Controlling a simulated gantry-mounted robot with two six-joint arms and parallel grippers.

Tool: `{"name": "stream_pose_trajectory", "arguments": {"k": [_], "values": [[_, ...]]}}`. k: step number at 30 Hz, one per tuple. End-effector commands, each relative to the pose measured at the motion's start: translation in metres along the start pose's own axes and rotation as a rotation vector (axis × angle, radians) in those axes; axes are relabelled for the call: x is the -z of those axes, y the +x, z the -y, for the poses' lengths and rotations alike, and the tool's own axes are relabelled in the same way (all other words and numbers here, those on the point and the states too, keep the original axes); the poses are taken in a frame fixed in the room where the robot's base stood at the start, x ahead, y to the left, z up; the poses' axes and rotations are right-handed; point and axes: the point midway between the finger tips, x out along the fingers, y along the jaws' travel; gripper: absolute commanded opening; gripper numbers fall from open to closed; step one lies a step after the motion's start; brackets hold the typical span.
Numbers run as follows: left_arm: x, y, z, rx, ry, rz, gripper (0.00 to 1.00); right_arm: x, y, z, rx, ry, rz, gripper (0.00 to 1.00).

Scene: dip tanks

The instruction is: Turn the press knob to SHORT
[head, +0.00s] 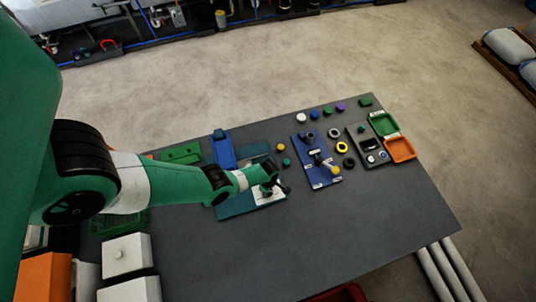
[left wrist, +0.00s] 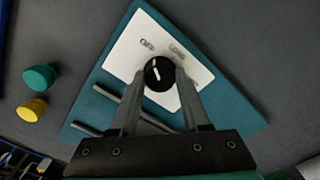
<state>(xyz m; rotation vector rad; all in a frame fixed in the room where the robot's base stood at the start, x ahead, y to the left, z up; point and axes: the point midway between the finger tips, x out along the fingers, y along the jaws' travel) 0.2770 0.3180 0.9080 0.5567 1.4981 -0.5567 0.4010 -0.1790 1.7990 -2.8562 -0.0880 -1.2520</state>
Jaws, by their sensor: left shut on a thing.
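The press knob (left wrist: 160,73) is round and black with a white pointer line. It sits on a white label plate (left wrist: 128,50) fixed to a teal base (left wrist: 90,100). Two labels show above the knob, seemingly OFF and LONG; a third, to the right, is partly hidden by a finger. The white line lies near upright in the left wrist view; I cannot tell exactly which label it marks. My left gripper (left wrist: 158,84) is shut on the knob, one finger on each side. In the head view my left gripper (head: 270,187) covers most of the knob. My right gripper is not in view.
Yellow (head: 281,147) and teal (head: 287,162) knobs lie close by on the grey table (head: 350,235). A blue board (head: 318,178) with a yellow-tipped lever stands to the right. Green (head: 383,124) and orange (head: 400,149) trays are at the far right. The table's front right is clear.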

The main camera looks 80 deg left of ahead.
Motion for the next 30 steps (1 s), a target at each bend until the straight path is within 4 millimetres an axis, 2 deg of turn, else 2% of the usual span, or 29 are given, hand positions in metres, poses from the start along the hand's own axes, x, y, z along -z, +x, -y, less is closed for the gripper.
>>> {"name": "stream_pose_trajectory", "arguments": {"k": [1,3,17,30], "values": [[0.0,0.0,-0.0001,0.0,0.0,0.0,0.12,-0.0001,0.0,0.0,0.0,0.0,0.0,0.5],[0.0,0.0,-0.0001,0.0,0.0,0.0,0.0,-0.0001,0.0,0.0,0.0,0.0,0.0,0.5],[0.0,0.0001,-0.0001,0.0,0.074,0.0,0.0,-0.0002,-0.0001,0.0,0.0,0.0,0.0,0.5],[0.0,0.0002,0.0,0.0,0.421,0.0,0.0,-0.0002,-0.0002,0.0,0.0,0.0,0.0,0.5]]}}
